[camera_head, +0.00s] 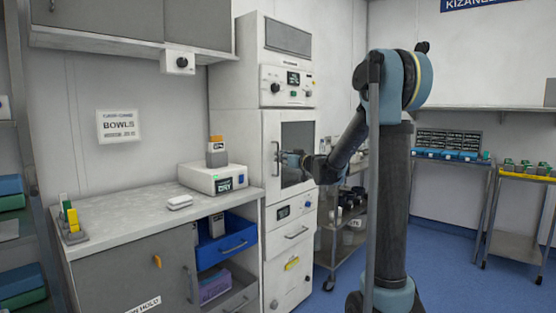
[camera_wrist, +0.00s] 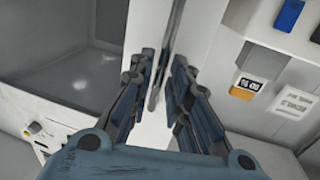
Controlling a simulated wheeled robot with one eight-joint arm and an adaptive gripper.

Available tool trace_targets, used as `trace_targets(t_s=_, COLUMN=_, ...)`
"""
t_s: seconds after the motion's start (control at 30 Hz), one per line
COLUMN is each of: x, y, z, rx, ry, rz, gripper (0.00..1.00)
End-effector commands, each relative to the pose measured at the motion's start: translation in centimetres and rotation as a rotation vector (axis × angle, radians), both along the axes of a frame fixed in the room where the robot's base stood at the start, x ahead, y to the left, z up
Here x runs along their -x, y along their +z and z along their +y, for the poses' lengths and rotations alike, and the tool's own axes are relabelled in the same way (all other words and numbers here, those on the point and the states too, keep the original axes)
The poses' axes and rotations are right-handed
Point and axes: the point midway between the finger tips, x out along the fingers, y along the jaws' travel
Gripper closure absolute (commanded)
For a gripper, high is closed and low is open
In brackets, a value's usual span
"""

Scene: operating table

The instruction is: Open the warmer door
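The warmer is a tall white cabinet (camera_head: 270,125). Its door (camera_head: 297,150) has a dark window and looks shut. A vertical metal handle (camera_head: 277,165) runs along the door's left edge. The door's window (camera_wrist: 65,65) fills the left of the wrist view.
A counter (camera_head: 130,210) left of the warmer carries a white device (camera_head: 212,179). A blue open drawer (camera_head: 228,240) sits below it. A wire cart (camera_head: 345,225) stands right of the warmer. Blue floor (camera_head: 445,265) is clear at right, before more carts.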

Motion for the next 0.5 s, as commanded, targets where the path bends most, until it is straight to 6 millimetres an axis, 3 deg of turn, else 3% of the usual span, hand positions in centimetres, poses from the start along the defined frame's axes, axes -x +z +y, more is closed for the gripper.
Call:
trace_targets(t_s=0.2, x=-1.7, y=0.0, z=1.5, rx=0.0, ry=0.0, rz=0.0, gripper=0.83)
trace_targets(t_s=0.5, x=-2.2, y=0.0, z=1.9, rx=0.0, ry=0.0, rz=0.0, gripper=0.83)
